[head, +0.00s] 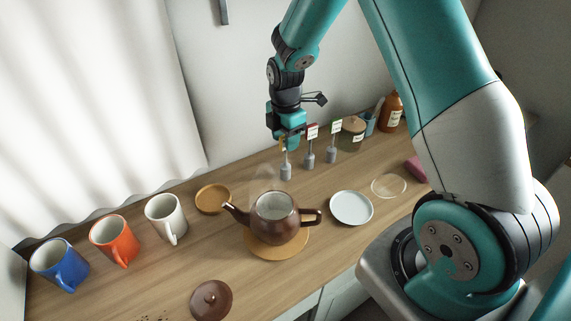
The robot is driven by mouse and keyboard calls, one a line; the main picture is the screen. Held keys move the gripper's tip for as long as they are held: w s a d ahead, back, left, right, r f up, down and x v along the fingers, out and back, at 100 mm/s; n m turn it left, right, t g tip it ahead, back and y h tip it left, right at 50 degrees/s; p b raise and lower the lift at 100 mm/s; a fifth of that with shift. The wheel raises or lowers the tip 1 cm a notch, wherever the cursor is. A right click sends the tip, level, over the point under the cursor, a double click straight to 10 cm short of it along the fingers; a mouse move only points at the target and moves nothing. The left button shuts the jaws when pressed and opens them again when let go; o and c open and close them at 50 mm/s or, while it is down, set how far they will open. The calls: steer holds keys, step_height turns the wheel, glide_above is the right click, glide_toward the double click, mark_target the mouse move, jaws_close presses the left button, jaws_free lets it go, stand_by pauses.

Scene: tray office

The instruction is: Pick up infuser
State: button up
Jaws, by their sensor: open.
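Three grey infusers with upright stems stand on the wooden counter at the back. The left infuser (286,172) is directly under my gripper, and its upper stem and tag are partly hidden by the fingers. The middle infuser (309,159) has a red-edged tag, and the right infuser (331,155) has a green-edged tag. My gripper (286,147) points down and is open at the top of the left infuser's stem. I cannot tell whether the fingers touch it.
An open brown teapot (273,225) stands on a round wooden mat (262,254) in front. Blue (60,262), orange (115,240) and white (166,218) mugs stand at left. A white saucer (351,207) and a lidded jar (352,133) are at right. A brown lid (211,300) lies in front.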

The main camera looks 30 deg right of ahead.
steer(key=shift+f, duration=0.55)
jaws_close()
